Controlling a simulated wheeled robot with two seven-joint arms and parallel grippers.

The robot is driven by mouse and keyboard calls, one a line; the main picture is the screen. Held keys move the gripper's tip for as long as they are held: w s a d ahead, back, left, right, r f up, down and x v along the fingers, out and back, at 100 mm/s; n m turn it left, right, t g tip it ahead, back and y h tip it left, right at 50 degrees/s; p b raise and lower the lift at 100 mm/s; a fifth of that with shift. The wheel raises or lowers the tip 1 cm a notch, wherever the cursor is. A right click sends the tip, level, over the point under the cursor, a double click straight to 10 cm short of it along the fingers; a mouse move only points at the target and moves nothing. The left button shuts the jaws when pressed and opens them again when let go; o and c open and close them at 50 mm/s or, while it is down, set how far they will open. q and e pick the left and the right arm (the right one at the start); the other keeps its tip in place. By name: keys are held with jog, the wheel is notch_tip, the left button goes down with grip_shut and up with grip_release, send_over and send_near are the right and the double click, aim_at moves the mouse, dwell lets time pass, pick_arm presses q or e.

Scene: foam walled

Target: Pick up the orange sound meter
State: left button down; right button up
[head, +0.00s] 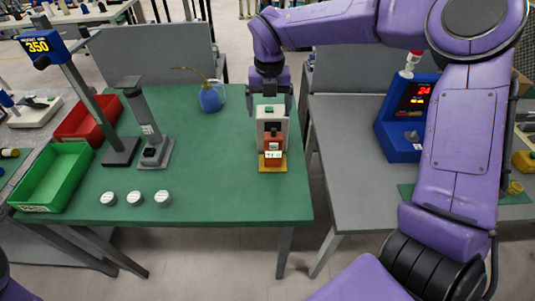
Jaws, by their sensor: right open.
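The orange sound meter (274,145) appears to be the small orange block with a white label near the right side of the green table. It stands at a yellow base, in front of a grey-and-black upright body; I cannot tell whether these are one device. My right gripper (269,104) points down from above, its fingers open to either side of the grey body's top. I cannot tell whether the fingers touch it. The orange block is below the fingertips. My left gripper is not in view; only a bit of purple arm shows at the lower left.
The green table (225,190) also holds a blue oil can (210,99), a grey stand (153,145), three white round pieces (135,198), a green bin (55,178) and a red bin (86,120). A blue device (404,120) stands on the grey table. The green table's front right is clear.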

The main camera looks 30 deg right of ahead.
aim_at(274, 135)
jog(key=f+p, duration=0.1)
jog(key=f, duration=0.2)
jog(key=s+f+p, duration=0.1)
jog(key=f, duration=0.2)
jog(key=f+p, duration=0.2)
jog(key=f, duration=0.2)
jog(key=shift+s+d, duration=0.2)
jog(key=shift+d, duration=0.2)
jog(key=shift+f, duration=0.5)
jog(key=c, duration=1.2)
